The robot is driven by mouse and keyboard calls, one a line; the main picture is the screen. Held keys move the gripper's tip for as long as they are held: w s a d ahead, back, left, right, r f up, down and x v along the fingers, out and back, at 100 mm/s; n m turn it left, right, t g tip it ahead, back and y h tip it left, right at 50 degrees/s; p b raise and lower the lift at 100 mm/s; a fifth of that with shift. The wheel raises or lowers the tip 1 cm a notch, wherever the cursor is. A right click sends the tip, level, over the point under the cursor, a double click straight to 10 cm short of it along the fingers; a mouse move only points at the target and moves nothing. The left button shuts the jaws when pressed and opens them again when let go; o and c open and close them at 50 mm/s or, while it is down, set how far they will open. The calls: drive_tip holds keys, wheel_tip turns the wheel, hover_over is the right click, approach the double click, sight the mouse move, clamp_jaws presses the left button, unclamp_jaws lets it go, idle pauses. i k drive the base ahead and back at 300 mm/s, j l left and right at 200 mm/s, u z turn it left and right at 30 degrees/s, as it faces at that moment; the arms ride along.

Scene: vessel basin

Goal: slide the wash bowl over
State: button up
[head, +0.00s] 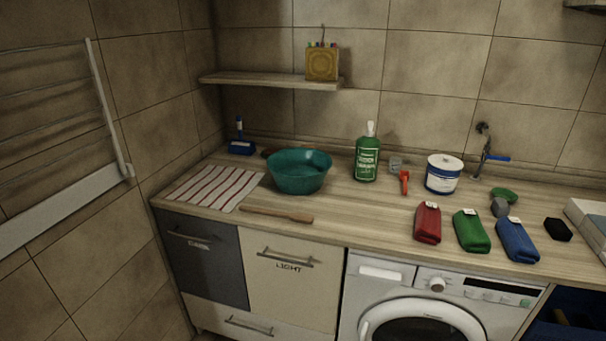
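The wash bowl (297,180) is a round teal bowl on the wooden counter, left of the middle. It stands upright at the right end of a red-and-white striped cloth (208,188); I cannot tell whether its base touches the cloth. Its inside looks empty, though the bottom is partly hidden by the near wall. A wooden stick or spoon (277,213) lies in front of it near the counter's front edge. My gripper does not show in the head view.
A green bottle (367,160) stands right of the bowl, with a red tool (404,183) and a white-and-blue tub (443,174) beyond. Red (428,223), green (471,231) and blue (517,240) folded bundles lie at the front right. A shelf (270,82) hangs above.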

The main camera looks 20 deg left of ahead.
sight(294, 170)
drive_tip(key=i+j, duration=0.2)
drive_tip(key=j, duration=0.2)
drive_tip(key=i+j+z, duration=0.1)
drive_tip(key=j, duration=0.3)
drive_tip(key=i+j, duration=0.3)
drive_tip(key=i+j+z, duration=0.1)
drive_tip(key=j, duration=0.4)
drive_tip(key=i+j, duration=0.25)
drive_tip(key=j, duration=0.2)
drive_tip(key=i+j+z, duration=0.1)
drive_tip(key=j, duration=0.3)
drive_tip(key=i+j, duration=0.2)
drive_tip(key=j, duration=0.25)
drive_tip(key=i+j, duration=0.15)
drive_tip(key=j, duration=0.3)
drive_tip(key=i+z, duration=0.05)
